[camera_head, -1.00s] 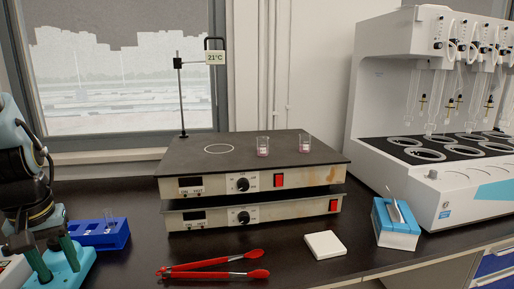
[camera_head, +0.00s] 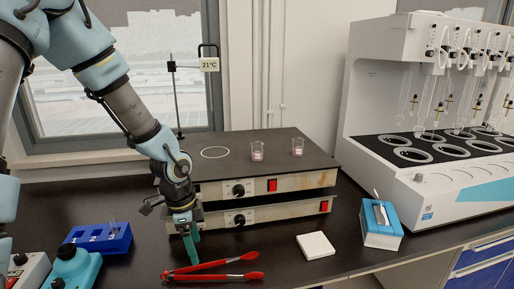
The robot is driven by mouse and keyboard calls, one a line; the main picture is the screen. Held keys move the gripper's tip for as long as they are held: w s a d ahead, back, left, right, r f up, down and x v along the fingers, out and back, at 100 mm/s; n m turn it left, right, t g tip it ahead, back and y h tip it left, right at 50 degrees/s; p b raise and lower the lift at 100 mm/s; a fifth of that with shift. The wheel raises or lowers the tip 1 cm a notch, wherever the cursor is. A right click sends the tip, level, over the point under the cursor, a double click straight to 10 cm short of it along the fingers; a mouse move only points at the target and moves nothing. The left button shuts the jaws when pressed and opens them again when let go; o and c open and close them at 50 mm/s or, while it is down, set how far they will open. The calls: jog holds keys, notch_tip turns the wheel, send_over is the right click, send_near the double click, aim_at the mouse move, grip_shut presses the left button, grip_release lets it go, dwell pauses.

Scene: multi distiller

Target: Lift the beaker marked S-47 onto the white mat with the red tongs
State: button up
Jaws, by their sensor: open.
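The red tongs (camera_head: 228,276) lie on the dark bench, their two red-coated arms angled apart, with metal showing near the right ends. Two small glass beakers with pinkish contents stand on the hot plate: a left beaker (camera_head: 257,152) and a right beaker (camera_head: 298,148). Their markings are too small to read, so I cannot tell which is S-47. The white mat (camera_head: 316,246) lies flat and empty on the bench, right of the tongs. My gripper (camera_head: 190,262) points down, open and empty, just above the tongs' left part; contact with them cannot be told.
The stacked hot plates (camera_head: 262,187) stand behind the tongs, with a thermometer stand (camera_head: 176,100) at the back. A blue rack (camera_head: 98,238) is at left. A blue-and-white box (camera_head: 381,224) and the large white distiller (camera_head: 440,180) are at right. Bench between tongs and mat is clear.

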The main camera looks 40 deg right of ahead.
aim_at(201, 267)
jog(key=shift+f, duration=0.1)
jog(key=f+b, duration=0.2)
jog(key=f, duration=0.1)
jog(key=f+b, duration=0.5)
jog(key=b, duration=0.1)
jog(key=shift+s+d+f, duration=0.15)
jog(key=shift+d+f, duration=0.25)
jog(key=c, duration=0.7)
jog(key=shift+r, duration=0.1)
notch_tip(201, 267, up, 12)
jog(key=p, duration=1.1)
jog(key=shift+p, duration=0.3)
